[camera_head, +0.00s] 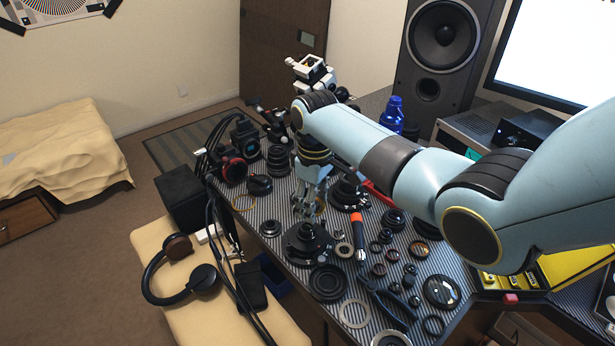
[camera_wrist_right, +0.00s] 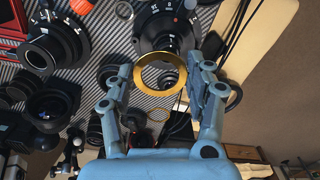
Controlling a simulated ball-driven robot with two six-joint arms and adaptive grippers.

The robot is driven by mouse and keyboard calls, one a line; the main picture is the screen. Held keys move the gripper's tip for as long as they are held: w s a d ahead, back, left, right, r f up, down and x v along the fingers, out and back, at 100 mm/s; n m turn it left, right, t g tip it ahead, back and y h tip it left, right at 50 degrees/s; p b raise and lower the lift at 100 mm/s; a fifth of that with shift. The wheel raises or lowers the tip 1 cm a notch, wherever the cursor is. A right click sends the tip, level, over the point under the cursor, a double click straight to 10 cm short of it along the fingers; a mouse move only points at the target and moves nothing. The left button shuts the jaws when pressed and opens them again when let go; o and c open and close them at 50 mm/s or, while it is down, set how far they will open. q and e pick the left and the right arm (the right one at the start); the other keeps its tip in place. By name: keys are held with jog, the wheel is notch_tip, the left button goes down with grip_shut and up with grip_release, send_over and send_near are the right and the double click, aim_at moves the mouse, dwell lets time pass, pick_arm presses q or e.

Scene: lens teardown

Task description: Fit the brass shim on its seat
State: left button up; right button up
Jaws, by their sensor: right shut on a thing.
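The brass shim (camera_wrist_right: 138,86) is a thin gold ring in the right wrist view. It is held between the fingers of my right gripper (camera_wrist_right: 160,84), which is shut on it. In the head view my right gripper (camera_head: 307,203) hangs fingers down, above the table and close behind a black lens assembly (camera_head: 291,247) with a raised centre. The wrist view shows a lens assembly (camera_wrist_right: 168,22) with white markings beyond the shim, partly seen past the ring. The shim appears apart from it. I cannot tell which surface is the seat. My left gripper is not in view.
The striped table holds many lens parts. A screwdriver with an orange handle (camera_head: 357,232), pliers (camera_head: 385,300) and a pale ring (camera_head: 354,313) lie nearby. Another thin brass ring (camera_head: 236,208) lies at the left. Headphones (camera_head: 166,283) rest on a cream surface left of the table.

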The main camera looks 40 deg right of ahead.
aim_at(309, 228)
jog(key=shift+a+r, duration=0.15)
jog(key=shift+a, duration=0.45)
jog(key=shift+w+a, duration=0.1)
notch_tip(309, 228, down, 2)
jog(key=shift+f+b, duration=0.1)
jog(key=shift+b, duration=0.95)
jog(key=shift+f+b, duration=0.9)
jog(key=shift+b, duration=0.2)
jog(key=shift+f+b, duration=1)
jog(key=shift+f, duration=0.7)
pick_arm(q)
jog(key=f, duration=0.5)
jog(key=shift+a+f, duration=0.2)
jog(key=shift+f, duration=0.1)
pick_arm(e)
jog(key=shift+f, duration=0.15)
jog(key=shift+f, duration=0.2)
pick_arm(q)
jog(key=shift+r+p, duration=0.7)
pick_arm(e)
jog(key=shift+r, duration=0.25)
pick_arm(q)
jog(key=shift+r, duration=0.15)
pick_arm(e)
jog(key=shift+f, duration=0.2)
